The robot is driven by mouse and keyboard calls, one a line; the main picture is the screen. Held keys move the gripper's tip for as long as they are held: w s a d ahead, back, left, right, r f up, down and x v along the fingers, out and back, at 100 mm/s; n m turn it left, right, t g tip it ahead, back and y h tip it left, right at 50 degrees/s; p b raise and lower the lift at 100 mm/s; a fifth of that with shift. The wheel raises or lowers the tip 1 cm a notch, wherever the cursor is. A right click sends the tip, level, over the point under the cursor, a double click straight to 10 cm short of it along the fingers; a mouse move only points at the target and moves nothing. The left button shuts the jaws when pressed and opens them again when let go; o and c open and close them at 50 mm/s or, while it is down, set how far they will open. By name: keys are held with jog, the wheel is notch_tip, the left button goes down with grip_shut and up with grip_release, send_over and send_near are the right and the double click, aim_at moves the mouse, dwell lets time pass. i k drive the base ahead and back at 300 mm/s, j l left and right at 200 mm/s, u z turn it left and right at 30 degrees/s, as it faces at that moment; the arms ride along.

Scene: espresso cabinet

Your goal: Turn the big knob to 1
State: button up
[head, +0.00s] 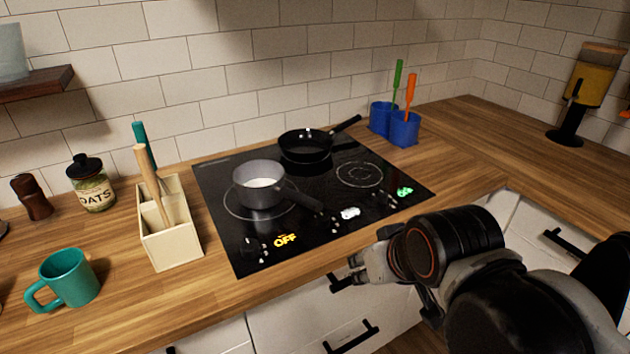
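The black glass cooktop (228,238) is set in the wooden counter. Dark knobs stand along its front edge, low against the black glass. A knob (251,243) at the front left is beside a yellow "OFF" readout (285,240). A white readout (350,213) glows at the front middle and a green readout (405,191) at the right. I cannot tell for sure which knob is the big one. My gripper (341,281) is in front of the counter's front edge, apart from the knobs. Its finger opening is too small and dark to judge.
A grey pot (259,187) stands on the left burner, its handle reaching toward the front controls. A black pan (305,145) is behind. A cream utensil holder (172,245) stands left of the cooktop, near a teal mug (70,279). Blue cups (405,130) stand behind right.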

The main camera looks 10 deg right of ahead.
aim_at(250, 249)
jog(key=i+l, duration=0.3)
jog(key=l+u, duration=0.1)
jog(key=u, duration=1.55)
jog(key=i+l, duration=0.05)
